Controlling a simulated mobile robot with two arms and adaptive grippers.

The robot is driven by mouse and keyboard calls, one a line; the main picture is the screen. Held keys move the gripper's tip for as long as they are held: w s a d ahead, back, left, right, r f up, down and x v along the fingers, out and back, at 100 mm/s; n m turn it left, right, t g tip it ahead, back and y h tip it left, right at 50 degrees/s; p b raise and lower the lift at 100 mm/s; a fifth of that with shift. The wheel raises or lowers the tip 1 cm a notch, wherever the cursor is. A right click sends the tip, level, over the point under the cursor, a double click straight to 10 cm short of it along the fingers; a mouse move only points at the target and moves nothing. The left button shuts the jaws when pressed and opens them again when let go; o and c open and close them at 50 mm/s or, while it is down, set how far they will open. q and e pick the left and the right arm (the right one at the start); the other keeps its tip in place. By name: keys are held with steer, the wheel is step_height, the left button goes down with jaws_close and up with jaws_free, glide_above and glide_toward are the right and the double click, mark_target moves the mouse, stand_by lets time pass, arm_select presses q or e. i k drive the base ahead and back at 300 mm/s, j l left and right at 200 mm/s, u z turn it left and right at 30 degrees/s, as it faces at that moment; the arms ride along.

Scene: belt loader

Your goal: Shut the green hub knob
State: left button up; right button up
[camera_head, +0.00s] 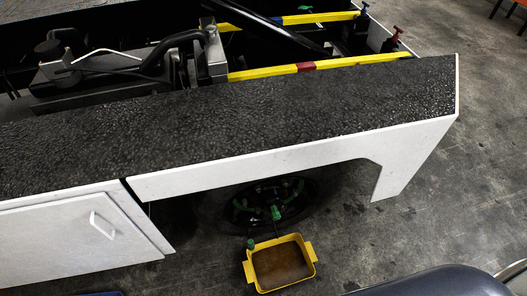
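The wheel hub (262,194) sits in the dark wheel arch under the white side panel. Green parts show on it. One green knob-like piece (276,213) is at the hub's lower middle, with a thin dark stem below it. Curved green pieces lie at the hub's left and right. Another small green piece (251,244) stands lower, at the back left corner of the yellow tray. I cannot tell how far the knob is turned. Neither of my grippers is in view.
A yellow tray (248,271) with brown contents stands on the concrete floor below the hub. The loader's white panel (240,171) overhangs the wheel. A white door with a handle (103,225) is at left. Red (397,34) and blue (364,9) knobs are at top right.

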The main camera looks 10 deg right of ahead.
mark_target(276, 216)
steer(key=k+j, duration=0.2)
steer(key=k, duration=0.25)
steer(key=k+j, duration=0.2)
steer(key=k, duration=0.25)
steer(key=k+j, duration=0.25)
steer(key=k, duration=0.2)
